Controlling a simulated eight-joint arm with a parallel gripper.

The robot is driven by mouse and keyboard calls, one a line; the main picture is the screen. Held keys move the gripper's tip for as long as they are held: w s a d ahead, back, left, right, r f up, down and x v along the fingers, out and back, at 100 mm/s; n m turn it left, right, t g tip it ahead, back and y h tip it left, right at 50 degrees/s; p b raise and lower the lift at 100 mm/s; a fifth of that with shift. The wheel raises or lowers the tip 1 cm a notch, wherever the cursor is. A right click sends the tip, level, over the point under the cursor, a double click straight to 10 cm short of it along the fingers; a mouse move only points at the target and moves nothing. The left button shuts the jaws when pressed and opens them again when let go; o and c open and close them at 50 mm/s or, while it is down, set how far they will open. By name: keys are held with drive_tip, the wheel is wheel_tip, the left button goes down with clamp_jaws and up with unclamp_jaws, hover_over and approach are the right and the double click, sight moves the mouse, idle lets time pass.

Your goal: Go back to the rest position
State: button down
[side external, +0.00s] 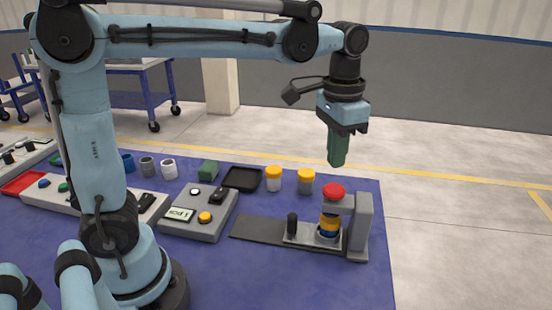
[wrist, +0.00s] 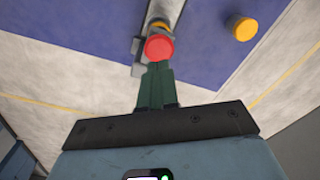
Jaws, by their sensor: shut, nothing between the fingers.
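My gripper (side external: 337,164) points straight down in the side view, well above the table and over the press-like fixture (side external: 361,228). Its green fingers are together and hold nothing; they also show in the wrist view (wrist: 157,72). The fixture has a red knob (side external: 334,191) on top, seen in the wrist view (wrist: 159,47) just beyond the fingertips.
Two yellow-capped cylinders (side external: 273,178) (side external: 306,181) stand behind the fixture. The air around my gripper is clear.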

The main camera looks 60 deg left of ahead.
drive_tip(key=s+a+f+n+t, duration=0.2)
drive_tip(key=s+a+f+t, duration=0.3)
drive_tip(key=s, duration=0.4)
drive_tip(key=shift+a+f+n+t, duration=0.2)
drive_tip(key=shift+f+n+t, duration=0.2)
drive_tip(key=shift+f+t, duration=0.45)
